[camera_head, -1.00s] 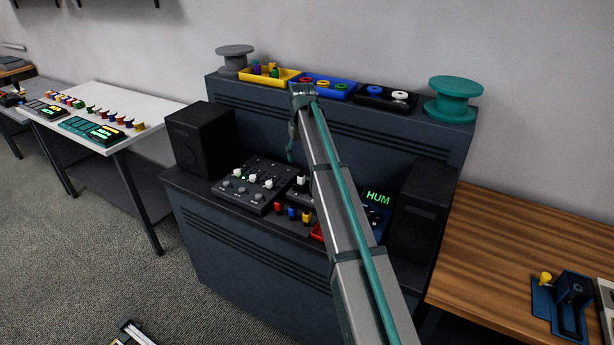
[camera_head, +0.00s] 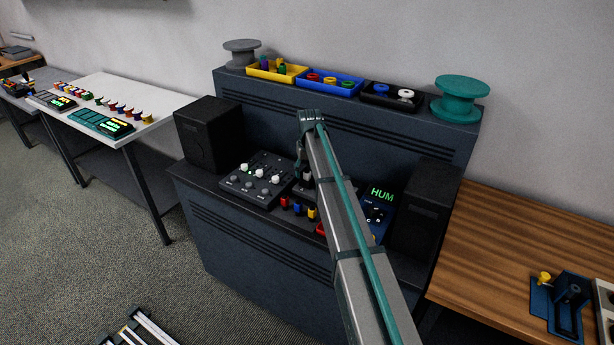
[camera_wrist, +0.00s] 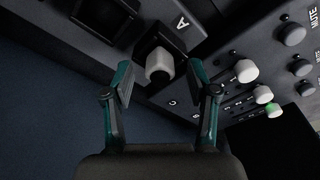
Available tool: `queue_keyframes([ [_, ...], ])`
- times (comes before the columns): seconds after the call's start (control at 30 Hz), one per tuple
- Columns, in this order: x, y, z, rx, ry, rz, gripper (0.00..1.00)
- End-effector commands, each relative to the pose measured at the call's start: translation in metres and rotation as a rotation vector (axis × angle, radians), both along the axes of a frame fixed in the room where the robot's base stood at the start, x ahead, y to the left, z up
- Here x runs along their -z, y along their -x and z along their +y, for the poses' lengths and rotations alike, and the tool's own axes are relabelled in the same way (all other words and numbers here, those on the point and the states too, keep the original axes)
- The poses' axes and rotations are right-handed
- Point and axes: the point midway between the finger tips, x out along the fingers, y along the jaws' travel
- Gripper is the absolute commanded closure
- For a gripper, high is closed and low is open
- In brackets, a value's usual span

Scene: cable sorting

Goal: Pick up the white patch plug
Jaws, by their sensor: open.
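The white patch plug (camera_wrist: 158,68) shows in the wrist view as a short white cylinder in a dark square mount, beside a panel marked "A". My gripper (camera_wrist: 160,80) is open, with one teal-tipped finger on each side of the plug's near end in that picture. I cannot tell whether either finger touches it or how deep the plug sits between them. In the head view my arm covers most of this spot, and the plug does not show clearly there.
A mixer (camera_head: 257,181) with white and grey knobs lies close to the left. Red, blue and yellow plugs (camera_head: 298,208) stand in front. A blue box reading "HUM" (camera_head: 376,212) and a speaker (camera_head: 426,208) are on the right. Another speaker (camera_head: 209,134) is at left.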

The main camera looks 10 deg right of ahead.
Motion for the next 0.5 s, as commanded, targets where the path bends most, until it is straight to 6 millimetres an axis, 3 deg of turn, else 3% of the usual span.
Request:
queue_keyframes([
  [0.3, 0.0087, -0.0006, 0.0000, 0.000, 0.000, 0.000, 0.42],
  [0.5, 0.0085, -0.0007, 0.0001, 0.000, 0.000, 0.000, 0.73],
])
